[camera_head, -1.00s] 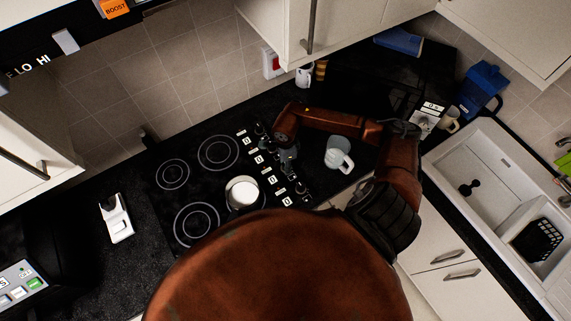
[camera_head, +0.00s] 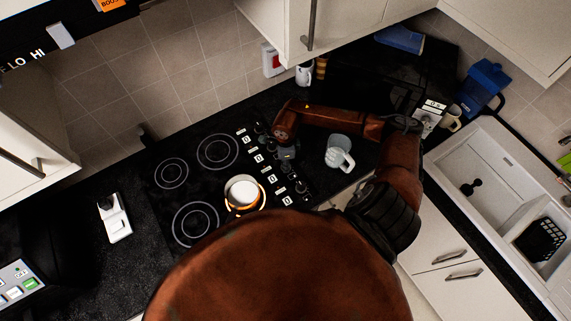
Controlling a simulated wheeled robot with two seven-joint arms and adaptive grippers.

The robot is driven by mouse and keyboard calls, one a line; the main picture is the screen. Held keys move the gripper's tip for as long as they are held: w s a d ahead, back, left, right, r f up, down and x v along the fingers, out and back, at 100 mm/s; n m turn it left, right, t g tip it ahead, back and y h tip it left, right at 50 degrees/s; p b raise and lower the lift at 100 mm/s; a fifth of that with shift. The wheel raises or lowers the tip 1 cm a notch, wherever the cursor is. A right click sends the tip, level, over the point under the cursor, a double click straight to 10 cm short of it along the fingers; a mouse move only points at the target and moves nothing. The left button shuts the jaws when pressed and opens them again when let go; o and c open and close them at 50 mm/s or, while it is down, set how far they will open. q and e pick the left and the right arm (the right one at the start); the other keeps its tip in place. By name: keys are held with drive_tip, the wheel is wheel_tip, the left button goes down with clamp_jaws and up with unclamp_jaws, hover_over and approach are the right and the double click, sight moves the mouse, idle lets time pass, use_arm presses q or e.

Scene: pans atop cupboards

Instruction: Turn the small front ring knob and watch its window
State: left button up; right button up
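The black hob (camera_head: 205,175) has several ring outlines and a slanted row of dark knobs with small white windows along its right side. A small pan (camera_head: 242,190) with a pale inside stands on the front ring nearest the knobs. An orange glow (camera_head: 229,206) shows around its base. My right gripper (camera_head: 288,154) points down over the middle of the knob row. Its fingers are dark and small, and I cannot tell whether they touch or grip a knob. A white window (camera_head: 272,178) shows beside the row; its marking is too small to read. My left gripper is out of view.
A grey-white mug (camera_head: 339,153) stands right of the knobs, close under my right forearm. A white mug (camera_head: 304,74) stands by the wall. A white sink (camera_head: 490,185) is at the right. A white device (camera_head: 115,218) lies on the left counter.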

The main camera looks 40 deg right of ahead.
drive_tip(key=m+b, duration=0.2)
drive_tip(key=m, duration=0.2)
drive_tip(key=shift+m+b, duration=0.85)
drive_tip(key=shift+m, duration=1.15)
drive_tip(key=o, duration=1.2)
drive_tip(key=shift+c, duration=0.2)
drive_tip(key=shift+r, duration=0.15)
wheel_tip(320, 180, up, 12)
